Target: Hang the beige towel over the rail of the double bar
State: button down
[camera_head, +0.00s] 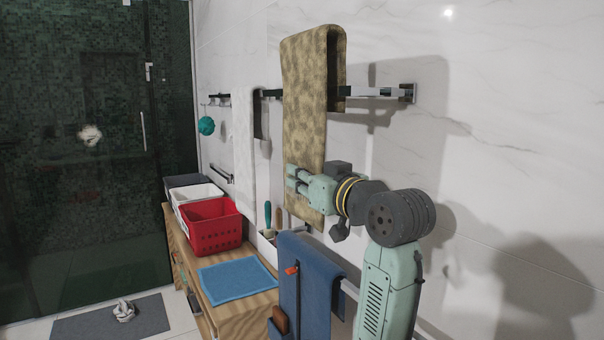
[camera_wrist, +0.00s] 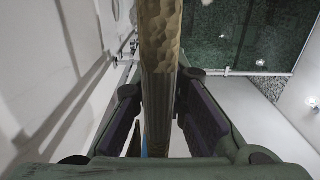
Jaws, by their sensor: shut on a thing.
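The beige mottled towel (camera_head: 304,100) hangs folded near the wall in the head view, its long front face downward and a shorter flap behind. Its top fold stands above the level of the double bar (camera_head: 375,92). The bar passes at the towel's back flap; whether it lies between the two layers I cannot tell for sure. My gripper (camera_head: 297,180) is shut on the towel's lower front part. In the wrist view the towel (camera_wrist: 160,60) stands edge-on between the two fingers of my gripper (camera_wrist: 158,95). The fingertips are partly hidden by the towel.
A white towel (camera_head: 243,125) hangs on the bar to the left, beside a teal puff (camera_head: 206,125). Below are a red basket (camera_head: 211,225), a blue cloth (camera_head: 237,279) on a wooden cabinet (camera_head: 262,310), and a blue towel (camera_head: 318,290) on a lower rail close to my arm.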

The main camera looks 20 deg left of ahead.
aim_at(302, 216)
jog(key=shift+f+b, duration=2.55)
jog(key=shift+f, duration=1.4)
jog(key=c, duration=1.5)
grip_release()
jog(key=shift+c, duration=0.2)
jog(key=shift+f, duration=0.1)
